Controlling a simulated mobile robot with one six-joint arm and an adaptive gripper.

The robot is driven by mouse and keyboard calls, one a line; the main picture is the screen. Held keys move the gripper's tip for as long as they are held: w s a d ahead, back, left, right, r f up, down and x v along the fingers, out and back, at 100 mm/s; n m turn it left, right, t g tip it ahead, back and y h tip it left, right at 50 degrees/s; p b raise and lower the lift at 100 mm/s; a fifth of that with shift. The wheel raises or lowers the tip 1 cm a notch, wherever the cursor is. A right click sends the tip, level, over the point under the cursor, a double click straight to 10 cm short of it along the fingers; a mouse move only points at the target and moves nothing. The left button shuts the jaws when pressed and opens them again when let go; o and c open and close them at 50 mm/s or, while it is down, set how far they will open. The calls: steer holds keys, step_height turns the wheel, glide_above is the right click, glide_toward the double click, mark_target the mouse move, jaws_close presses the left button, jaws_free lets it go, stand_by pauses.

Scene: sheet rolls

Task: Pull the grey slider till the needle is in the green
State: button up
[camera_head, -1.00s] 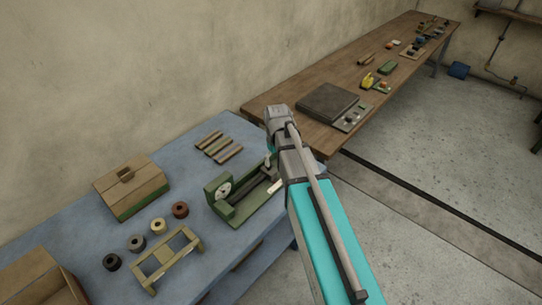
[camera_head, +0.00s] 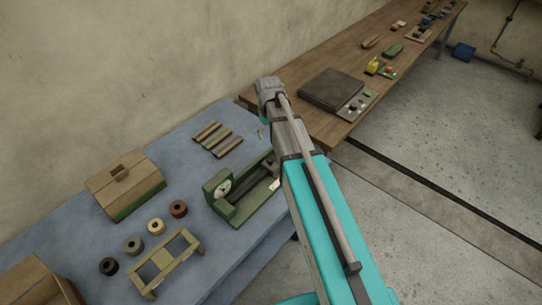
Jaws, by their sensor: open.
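The green device (camera_head: 240,197) stands on the blue table and carries a white dial (camera_head: 223,188) at its left end. The needle and any green zone are too small to read. A dark channel runs right from the dial, with a grey slider part (camera_head: 270,167) near its far right end, partly covered by my arm. My arm reaches up past the device's right side. Only a small grey bit of my gripper (camera_head: 262,131) seems to show beside the arm, beyond the device and apart from it. The rest of the gripper is hidden.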

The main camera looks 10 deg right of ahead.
mark_target(270, 158)
steer(key=shift+w+d+f, duration=0.1)
steer(key=shift+f, duration=0.05)
step_height(270, 158, down, 14)
steer(key=b, duration=1.3)
steer(key=shift+r+b, duration=0.2)
steer(key=shift+b, duration=0.2)
steer(key=shift+d, duration=0.1)
steer(key=shift+c, duration=0.2)
jaws_close()
